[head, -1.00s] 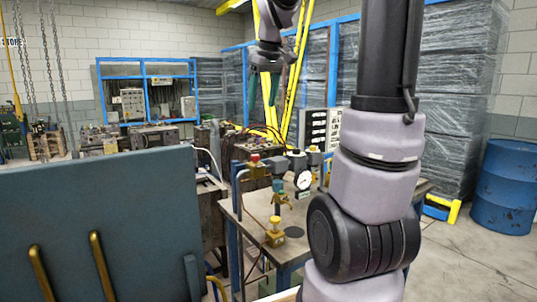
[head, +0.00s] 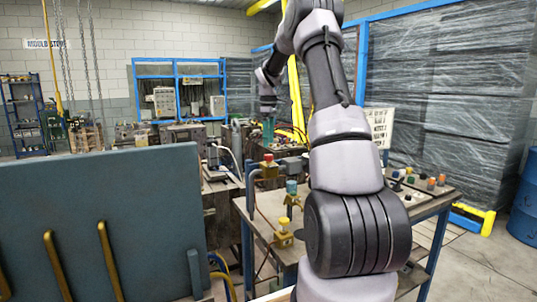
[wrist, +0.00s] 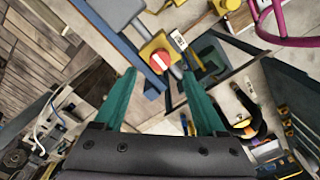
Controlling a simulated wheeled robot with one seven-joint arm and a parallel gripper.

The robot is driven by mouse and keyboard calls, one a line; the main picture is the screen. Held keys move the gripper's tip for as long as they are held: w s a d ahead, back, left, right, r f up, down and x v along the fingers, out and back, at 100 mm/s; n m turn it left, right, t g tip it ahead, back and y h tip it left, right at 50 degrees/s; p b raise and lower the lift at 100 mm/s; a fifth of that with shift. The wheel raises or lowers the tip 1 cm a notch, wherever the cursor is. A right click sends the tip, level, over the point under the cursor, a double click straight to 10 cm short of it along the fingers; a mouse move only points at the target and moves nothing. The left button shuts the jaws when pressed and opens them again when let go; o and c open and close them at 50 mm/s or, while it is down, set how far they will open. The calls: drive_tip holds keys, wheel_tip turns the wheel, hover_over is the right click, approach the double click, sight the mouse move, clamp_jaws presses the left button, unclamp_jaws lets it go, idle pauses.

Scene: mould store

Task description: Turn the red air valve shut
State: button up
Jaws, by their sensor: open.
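The red air valve is a round red knob with a white bar on a yellow body. In the wrist view the red knob (wrist: 160,60) lies just past the fingertips, roughly centred between them. In the head view the red knob (head: 268,157) tops a yellow fitting at the bench's left edge. My gripper (wrist: 158,73) has two teal fingers, spread apart with nothing between them. In the head view my gripper (head: 268,130) hangs above the knob; its fingers look small and partly blurred against the background. I cannot tell the exact gap to the knob.
A teal-capped valve (head: 291,188) and a yellow-capped valve (head: 284,226) stand nearer on the bench (head: 262,232). A big blue-grey plate (head: 90,220) fills the left foreground. A magenta ring (wrist: 290,25) shows at the wrist view's upper right. Wrapped stacks (head: 450,90) stand behind.

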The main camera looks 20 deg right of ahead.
sight(269, 159)
wheel_tip(269, 159, down, 6)
drive_tip(key=shift+f, duration=0.1)
clamp_jaws()
